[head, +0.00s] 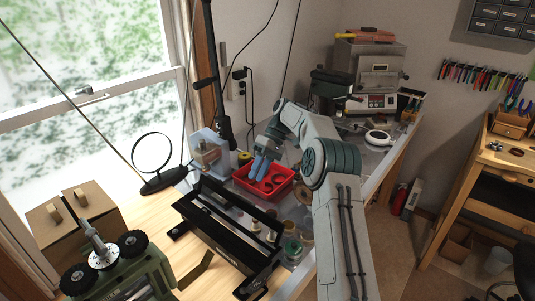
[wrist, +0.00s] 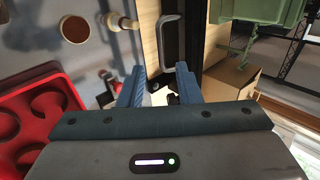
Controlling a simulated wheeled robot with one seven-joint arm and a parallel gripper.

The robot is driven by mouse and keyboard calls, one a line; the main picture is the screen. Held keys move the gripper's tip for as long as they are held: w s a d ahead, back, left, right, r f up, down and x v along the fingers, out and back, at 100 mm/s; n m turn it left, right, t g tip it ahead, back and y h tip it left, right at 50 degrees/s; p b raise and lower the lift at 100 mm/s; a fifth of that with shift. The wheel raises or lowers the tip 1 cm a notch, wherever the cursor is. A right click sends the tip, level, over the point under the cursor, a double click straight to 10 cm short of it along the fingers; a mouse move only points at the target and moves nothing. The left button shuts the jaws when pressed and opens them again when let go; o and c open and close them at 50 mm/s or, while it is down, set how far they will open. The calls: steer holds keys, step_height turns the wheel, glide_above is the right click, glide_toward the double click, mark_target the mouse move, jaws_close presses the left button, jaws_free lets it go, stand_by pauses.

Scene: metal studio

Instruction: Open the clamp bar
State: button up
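A black metal frame with long parallel bars (head: 222,232) stands on the workbench, in front of the red tray. I take one of its long bars to be the clamp bar, but I cannot tell which, nor how far it is raised. In the wrist view a black bar (wrist: 187,38) runs up from between my fingers, with a grey loop handle (wrist: 168,42) beside it. My gripper (head: 258,172) has blue fingers and is over the red tray's area, behind the frame. In the wrist view my gripper (wrist: 160,82) is open, with a clear gap between its fingers and nothing gripped.
The red tray (wrist: 62,92) with round recesses lies left in the wrist view; it also shows in the head view (head: 285,185). A green machine (head: 125,278) with black knobs stands front left. A cardboard box (head: 45,222) is behind it. Several small jars stand right of the frame.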

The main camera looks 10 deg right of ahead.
steer(key=p+v, duration=0.5)
steer(key=v, duration=0.2)
stand_by(0.3)
steer(key=shift+d, duration=0.1)
